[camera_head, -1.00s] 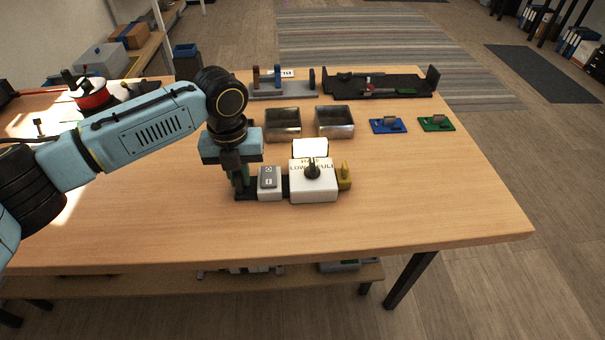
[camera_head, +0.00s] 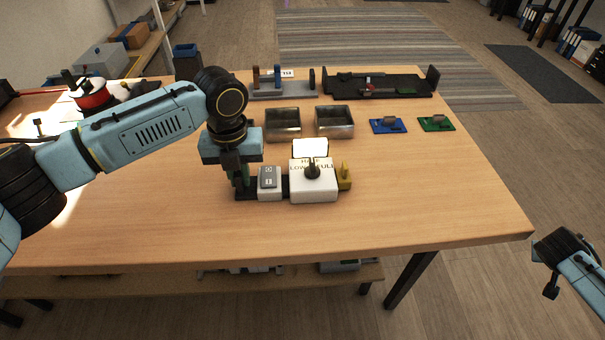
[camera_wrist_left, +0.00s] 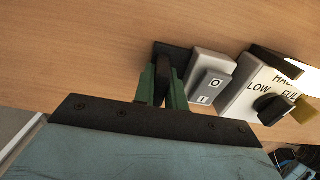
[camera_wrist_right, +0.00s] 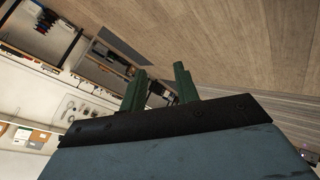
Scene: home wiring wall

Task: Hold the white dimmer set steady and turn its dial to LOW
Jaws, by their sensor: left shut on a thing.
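The white dimmer (camera_head: 313,188) stands on the table in a row with a grey rocker switch (camera_head: 269,178) and a yellow piece (camera_head: 344,176). Its black dial (camera_head: 312,169) sits among the LOW, half and FULL marks; its exact pointing is hard to tell. The dimmer and dial (camera_wrist_left: 272,108) also show in the left wrist view. My left gripper (camera_head: 240,188) is shut on a dark upright handle (camera_wrist_left: 166,66) at the left end of the set's black base. My right gripper (camera_wrist_right: 160,70) is open and empty, off the table's right edge.
Two metal bins (camera_head: 283,125) (camera_head: 334,122) stand behind the set, with a blue board (camera_head: 388,126) and a green board (camera_head: 436,123) to their right. A black tray (camera_head: 400,92) lies at the back. The table right of the set is clear.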

